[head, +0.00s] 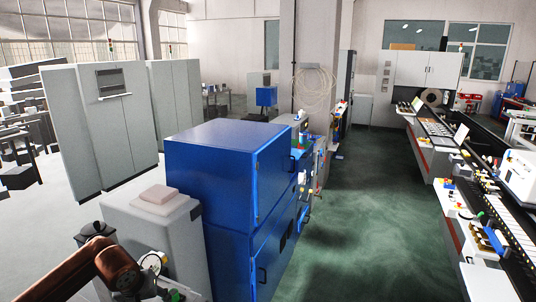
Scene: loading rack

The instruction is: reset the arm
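A copper-brown jointed arm part with a dark joint shows at the bottom left corner; it looks like part of my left arm, bent, with no fingers showing. Neither my left nor my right gripper is in view. My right arm does not show at all. No held object can be seen.
A blue cabinet (220,165) and a grey box unit (150,225) with a pinkish block (158,194) on top stand close ahead. Tall grey cabinets (105,120) are at left. A machine line (475,190) runs along the right. The green floor (365,210) between is clear.

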